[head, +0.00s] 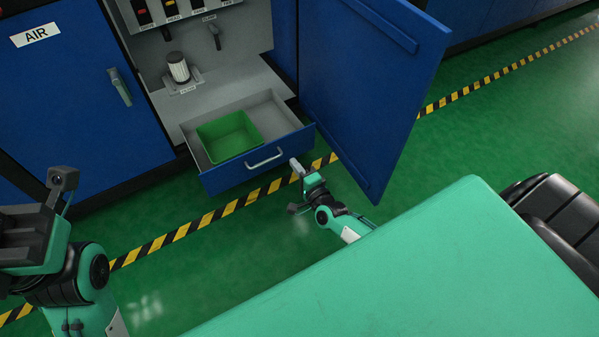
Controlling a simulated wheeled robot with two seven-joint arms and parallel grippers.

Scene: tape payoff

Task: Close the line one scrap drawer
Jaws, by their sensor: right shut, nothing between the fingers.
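The scrap drawer (235,177) is pulled out at the bottom of the blue cabinet, with a blue front and a pale bar handle (265,159). A green bin (229,137) sits inside it. My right gripper (296,167) is shut and empty, close to the right end of the drawer front, to the right of the handle. I cannot tell whether it touches the front. My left gripper (22,232) is at the left edge of the view, away from the drawer; its fingers are not clear.
A blue cabinet door (365,85) stands open to the right of the drawer. A closed door marked AIR (85,95) is on the left. A white ribbed filter (178,68) stands inside the cabinet. Yellow-black floor tape (215,215) runs below the drawer across the green floor.

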